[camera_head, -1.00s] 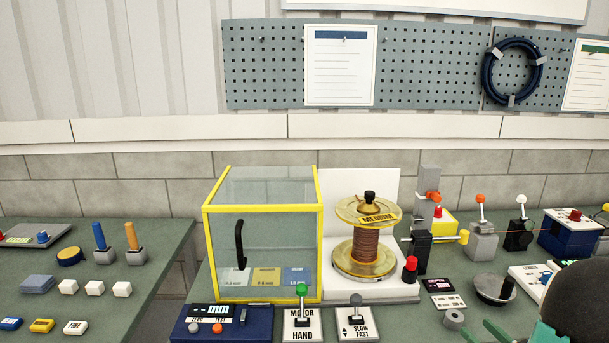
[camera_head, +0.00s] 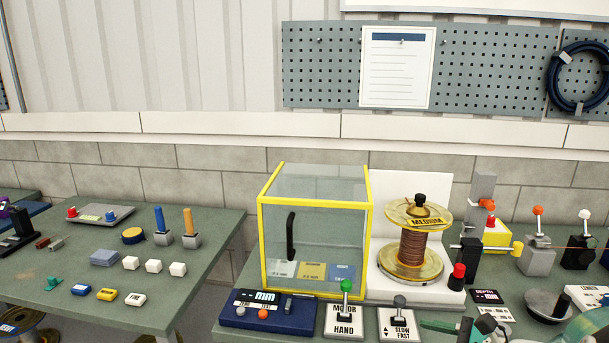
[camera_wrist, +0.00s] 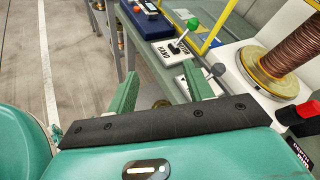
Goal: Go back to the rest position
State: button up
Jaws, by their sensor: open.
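My gripper (camera_wrist: 161,88) shows in the wrist view with its two green fingers apart and nothing between them. Beyond the fingers are the bench's front edge and the floor. In the head view, part of my green gripper (camera_head: 455,327) shows at the bottom right edge, in front of the bench and cut off by the frame. The motor/hand switch (camera_head: 345,312) with a green knob and the slow/fast switch (camera_head: 398,318) with a grey knob stand near it on the bench front; both also show in the wrist view.
A yellow-framed clear box (camera_head: 315,225) and a spool marked medium (camera_head: 417,240) stand on the right bench. A red-knobbed post (camera_head: 457,278) and a crank disc (camera_head: 548,305) are close to my gripper. A second bench (camera_head: 80,265) with small parts stands left, across a gap.

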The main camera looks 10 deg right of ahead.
jog(key=s+a+r+n+g+h, duration=0.2)
jog(key=s+a+r+n+h, duration=0.1)
jog(key=a+n, duration=0.5)
jog(key=s+a+r+n+g+h, duration=0.3)
jog(key=s+a+n+h, duration=0.2)
jog(key=n, duration=1)
jog(key=s+a, duration=0.1)
jog(key=a, duration=0.2)
jog(key=shift+s+h, duration=0.15)
jog(key=shift+h, duration=0.25)
